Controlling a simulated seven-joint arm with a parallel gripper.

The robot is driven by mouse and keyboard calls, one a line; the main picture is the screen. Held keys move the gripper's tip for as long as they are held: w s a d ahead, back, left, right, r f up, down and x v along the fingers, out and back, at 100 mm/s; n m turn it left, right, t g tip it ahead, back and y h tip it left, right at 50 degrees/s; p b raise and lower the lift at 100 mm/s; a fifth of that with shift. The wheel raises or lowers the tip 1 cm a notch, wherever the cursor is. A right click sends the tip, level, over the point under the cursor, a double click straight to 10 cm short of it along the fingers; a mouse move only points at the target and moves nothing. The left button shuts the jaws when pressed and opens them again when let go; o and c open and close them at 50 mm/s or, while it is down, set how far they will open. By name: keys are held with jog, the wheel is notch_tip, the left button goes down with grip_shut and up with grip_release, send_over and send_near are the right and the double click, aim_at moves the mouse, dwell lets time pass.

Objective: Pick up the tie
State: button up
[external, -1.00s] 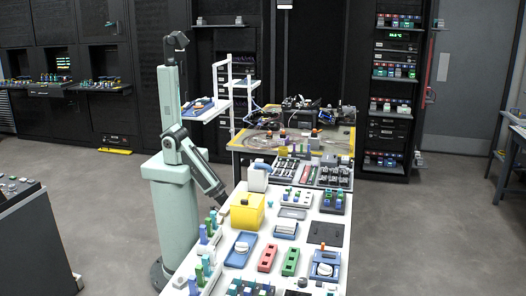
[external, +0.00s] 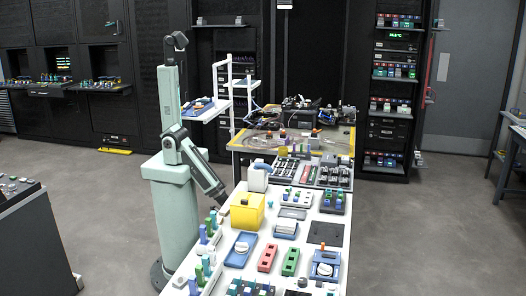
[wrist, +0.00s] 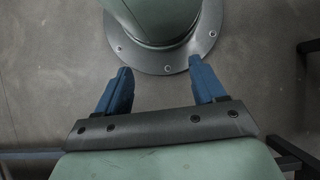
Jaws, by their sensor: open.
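I cannot make out a tie in either view; it may be hidden or too small to tell. My gripper (external: 225,207) hangs low at the left edge of the white table, close to the yellow box (external: 247,211). In the wrist view my gripper (wrist: 159,66) shows two blue fingers spread wide apart with nothing between them.
The white table (external: 328,207) holds a blue tray (external: 241,249), a red block (external: 267,258), a green block (external: 290,262) and a black mat (external: 325,233). Blue and green pegs (external: 196,277) stand along its left side. A yellow-edged bench (external: 345,149) stands behind.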

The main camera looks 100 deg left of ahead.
jog(key=shift+c, duration=0.4)
jog(key=c, duration=0.3)
jog(key=shift+c, duration=0.2)
